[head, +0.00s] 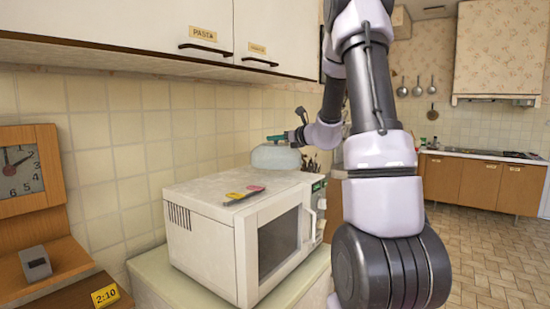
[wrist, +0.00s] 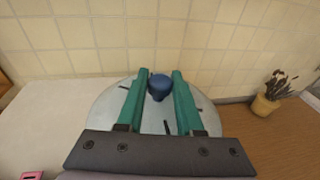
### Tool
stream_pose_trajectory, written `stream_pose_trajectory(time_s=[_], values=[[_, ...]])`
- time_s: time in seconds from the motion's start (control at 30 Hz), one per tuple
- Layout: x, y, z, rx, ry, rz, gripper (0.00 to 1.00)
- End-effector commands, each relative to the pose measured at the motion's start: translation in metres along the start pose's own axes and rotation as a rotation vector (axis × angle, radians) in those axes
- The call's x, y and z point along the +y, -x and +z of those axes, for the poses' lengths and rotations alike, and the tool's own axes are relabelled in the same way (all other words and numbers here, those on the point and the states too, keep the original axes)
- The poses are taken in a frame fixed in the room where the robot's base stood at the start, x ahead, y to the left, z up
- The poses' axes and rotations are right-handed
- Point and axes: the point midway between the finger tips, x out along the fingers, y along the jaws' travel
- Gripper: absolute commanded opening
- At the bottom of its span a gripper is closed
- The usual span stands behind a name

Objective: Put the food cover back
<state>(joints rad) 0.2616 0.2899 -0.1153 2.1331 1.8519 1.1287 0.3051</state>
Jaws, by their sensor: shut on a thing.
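The food cover is a pale, dome-shaped lid (head: 275,157) with a dark blue knob on top. In the head view it is at the back right end of the microwave top; I cannot tell whether it rests there or hangs just above. My gripper (head: 278,138) is over it with its green fingers at the knob. In the wrist view the fingers (wrist: 160,76) are on both sides of the blue knob (wrist: 160,88), and the round cover (wrist: 103,112) spreads below them. My gripper is shut on the knob. Whatever is under the cover is hidden.
The white microwave (head: 210,228) stands on a counter against the tiled wall. A wooden clock (head: 22,168) stands at left. Cabinets (head: 190,30) hang above.

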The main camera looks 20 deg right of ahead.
Motion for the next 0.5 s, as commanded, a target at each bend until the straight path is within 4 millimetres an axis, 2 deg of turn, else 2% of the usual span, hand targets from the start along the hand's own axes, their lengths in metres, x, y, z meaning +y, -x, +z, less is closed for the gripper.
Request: stream_pose_trajectory(time_s=[0.3, 0.5], values=[[0.0, -0.006, -0.038, 0.002, -0.003, 0.001, 0.0], [0.0, -0.008, -0.049, -0.002, 0.001, 0.0, 0.0]])
